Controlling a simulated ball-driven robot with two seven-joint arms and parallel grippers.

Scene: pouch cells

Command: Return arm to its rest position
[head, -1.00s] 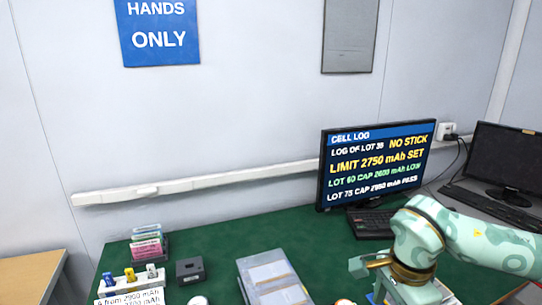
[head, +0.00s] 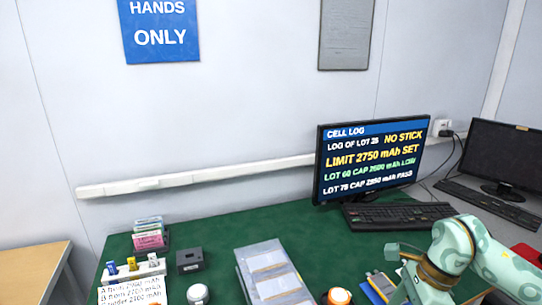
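My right arm comes in from the right edge of the head view, pale green with brass-coloured rings. Its wrist is bent downward at the lower right, over the front right of the green bench. A small grey-green part of my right gripper (head: 396,252) shows beside the wrist. The fingertips cannot be made out, so I cannot tell if it is open or shut. My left gripper is not in view.
On the green bench (head: 215,225) lie clear-bagged pouch cells (head: 270,270), a black block (head: 189,261), a card holder (head: 149,234), a white rack (head: 133,271), a white-topped jar (head: 197,293) and an orange-rimmed item (head: 339,297). Behind stand a monitor (head: 370,160) and keyboard (head: 400,214).

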